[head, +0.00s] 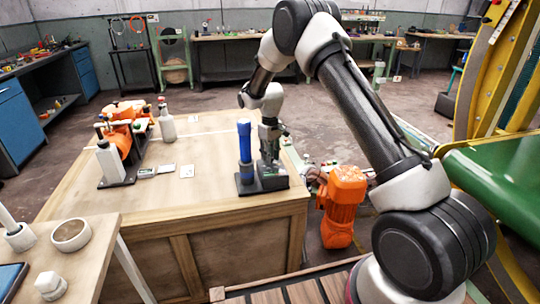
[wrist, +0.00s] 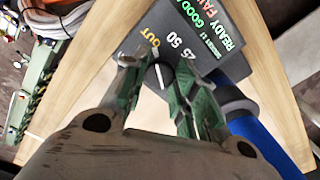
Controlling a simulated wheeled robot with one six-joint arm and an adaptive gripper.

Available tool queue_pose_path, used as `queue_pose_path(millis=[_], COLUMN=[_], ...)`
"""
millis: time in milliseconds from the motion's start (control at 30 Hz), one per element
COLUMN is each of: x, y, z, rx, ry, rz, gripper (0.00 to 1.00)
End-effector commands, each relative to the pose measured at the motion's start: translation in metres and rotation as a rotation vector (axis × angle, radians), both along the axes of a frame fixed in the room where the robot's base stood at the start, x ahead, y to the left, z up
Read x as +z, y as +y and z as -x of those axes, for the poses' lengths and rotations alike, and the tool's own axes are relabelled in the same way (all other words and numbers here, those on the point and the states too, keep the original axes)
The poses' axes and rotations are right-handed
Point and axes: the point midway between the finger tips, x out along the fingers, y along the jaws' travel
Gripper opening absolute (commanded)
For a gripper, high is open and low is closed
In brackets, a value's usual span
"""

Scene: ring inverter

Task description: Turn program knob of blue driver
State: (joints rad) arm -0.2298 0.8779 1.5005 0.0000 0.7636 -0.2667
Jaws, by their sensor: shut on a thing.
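The blue driver (head: 244,142) stands upright in a dark base near the right front of the wooden bench. Its blue body (wrist: 262,145) also shows in the wrist view at lower right. The program knob (wrist: 160,76) is a dark round dial with a white pointer mark on that panel. My gripper (head: 268,160) points down over the panel beside the blue body. In the wrist view my gripper's green fingers (wrist: 156,74) are shut on the knob, partly hiding it.
Small cards (head: 186,171) lie flat mid-bench. An orange motor-like unit (head: 342,205) stands on the floor right of the bench. The bench's front is clear.

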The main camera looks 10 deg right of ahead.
Motion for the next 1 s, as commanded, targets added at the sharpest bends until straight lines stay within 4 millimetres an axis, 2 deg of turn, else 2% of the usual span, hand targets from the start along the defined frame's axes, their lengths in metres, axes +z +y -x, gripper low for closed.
queue_pose_path(millis=[567, 600, 700, 1000], x=[0.0010, 0.0010, 0.0008, 0.0012], y=[0.0000, 0.0001, 0.0001, 0.0000], z=[-0.0009, -0.0010, -0.0008, -0.0004], rx=[0.028, 0.028, 0.028, 0.027], ry=[-0.002, -0.002, -0.002, -0.001], rz=[0.000, 0.000, 0.000, 0.000], gripper=[0.04, 0.35, 0.51, 0.51])
